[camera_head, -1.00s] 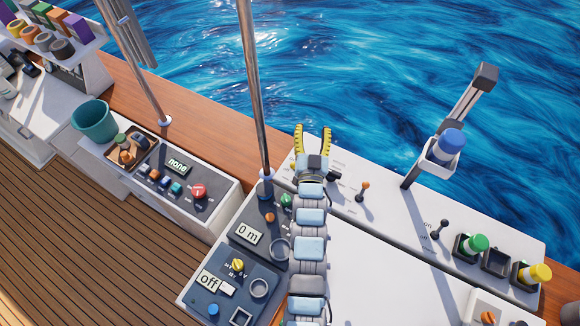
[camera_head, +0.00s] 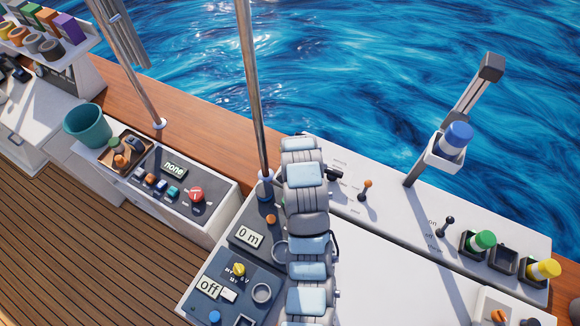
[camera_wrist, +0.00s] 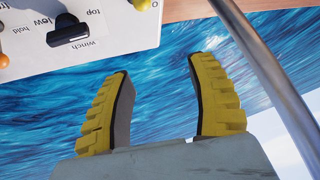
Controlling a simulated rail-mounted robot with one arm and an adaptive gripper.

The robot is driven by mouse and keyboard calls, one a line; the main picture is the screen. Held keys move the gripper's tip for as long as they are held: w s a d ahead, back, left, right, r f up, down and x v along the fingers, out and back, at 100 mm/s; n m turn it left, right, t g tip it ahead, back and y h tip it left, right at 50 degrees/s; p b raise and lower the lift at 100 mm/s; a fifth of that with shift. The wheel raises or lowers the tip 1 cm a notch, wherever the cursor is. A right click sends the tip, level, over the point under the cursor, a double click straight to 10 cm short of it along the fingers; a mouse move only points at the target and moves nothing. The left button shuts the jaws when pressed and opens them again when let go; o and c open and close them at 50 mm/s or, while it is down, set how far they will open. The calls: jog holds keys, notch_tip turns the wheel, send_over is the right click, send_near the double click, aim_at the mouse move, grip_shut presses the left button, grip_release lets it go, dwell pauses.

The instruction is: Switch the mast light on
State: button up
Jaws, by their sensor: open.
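No label reading mast light can be made out. On the white hatch panel (camera_head: 395,212), a black-knobbed lever (camera_head: 449,221) stands beside small lettering that includes "on" and "off". An orange-tipped lever (camera_head: 366,186) stands farther left. My gripper (camera_wrist: 160,95) is open and empty in the wrist view, its yellow fingers over water. In the head view my arm hides it. The wrist view also shows a black winch handle (camera_wrist: 68,31) at upper left, an orange knob (camera_wrist: 3,60) at the left edge and part of a yellow knob (camera_wrist: 142,4) at the top.
A steel pole (camera_head: 255,90) rises close left of my arm and crosses the wrist view's right side (camera_wrist: 270,75). A grey post holds a blue-capped jar (camera_head: 456,138). Green (camera_head: 483,240) and yellow (camera_head: 543,269) jars stand at right. A dark console (camera_head: 235,270) lies left of my arm.

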jog(key=shift+w+a+f+g+p, duration=0.1)
jog(key=shift+w+f+g+p, duration=0.35)
jog(key=shift+f, duration=1.9)
jog(key=shift+w+a+f+g+p, duration=0.1)
jog(key=shift+w+f+g+p, duration=0.35)
jog(key=shift+f, duration=1.85)
jog(key=shift+w+a+f+g+p, duration=0.1)
jog(key=shift+w+f+g+p, duration=0.35)
jog(key=shift+f, duration=1.9)
jog(key=shift+x, duration=1.2)
jog(key=shift+w+d+f, duration=0.1)
grip_shut()
